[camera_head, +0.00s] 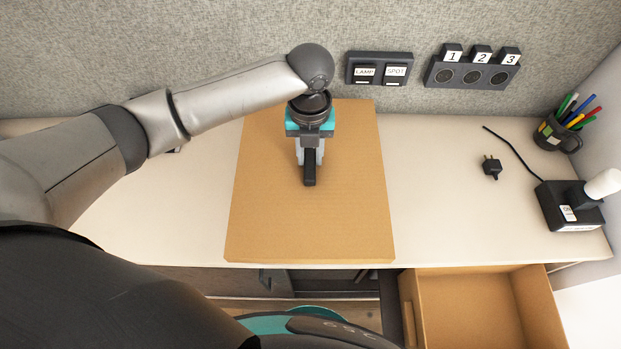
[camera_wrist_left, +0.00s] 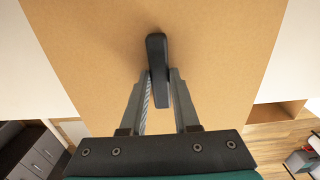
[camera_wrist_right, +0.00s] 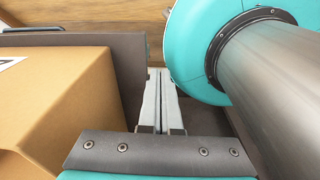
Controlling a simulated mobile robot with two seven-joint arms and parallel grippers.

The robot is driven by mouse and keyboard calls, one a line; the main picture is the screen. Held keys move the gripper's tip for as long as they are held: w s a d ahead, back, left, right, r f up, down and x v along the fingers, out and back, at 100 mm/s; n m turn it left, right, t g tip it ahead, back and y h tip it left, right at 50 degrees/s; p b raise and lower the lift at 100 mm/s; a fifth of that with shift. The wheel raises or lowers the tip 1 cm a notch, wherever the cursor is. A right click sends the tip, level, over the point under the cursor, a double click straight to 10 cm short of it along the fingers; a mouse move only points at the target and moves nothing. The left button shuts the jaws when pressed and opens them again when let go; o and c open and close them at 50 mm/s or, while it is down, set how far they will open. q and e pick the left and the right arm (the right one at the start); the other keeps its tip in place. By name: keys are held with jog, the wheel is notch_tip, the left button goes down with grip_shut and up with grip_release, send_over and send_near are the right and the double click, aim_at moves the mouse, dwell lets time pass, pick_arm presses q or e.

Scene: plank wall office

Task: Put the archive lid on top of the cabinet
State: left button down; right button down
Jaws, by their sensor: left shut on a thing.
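The archive lid (camera_head: 300,230) is a wide flat tan board with a black bar handle (camera_head: 310,170). It extends over the pale desk, its near edge at the desk's front edge; I cannot tell whether it touches the desk. My left gripper (camera_head: 311,155) is shut on the handle, as the left wrist view (camera_wrist_left: 158,75) also shows. A grey unit with drawers, perhaps the cabinet (camera_wrist_left: 40,152), shows at lower left in the left wrist view. My right gripper (camera_wrist_right: 158,85) is shut and empty beside a tan box (camera_wrist_right: 65,110); it is not seen in the head view.
An open tan box (camera_head: 475,305) stands below the desk front at right. On the desk (camera_head: 430,190) are a plug (camera_head: 491,167), a black device with a white knob (camera_head: 570,207) and a pen cup (camera_head: 555,135). Labelled switches (camera_head: 379,70) and numbered sockets (camera_head: 472,72) are on the wall.

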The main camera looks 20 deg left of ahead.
aim_at(310, 160)
pick_arm(q)
notch_tip(310, 160, down, 8)
jog(key=shift+r+b, duration=0.2)
jog(key=shift+b, duration=0.6)
jog(key=shift+f, duration=0.1)
jog(key=c, duration=0.7)
grip_release()
jog(key=shift+o, duration=0.2)
notch_tip(310, 160, up, 12)
jog(key=p, duration=0.3)
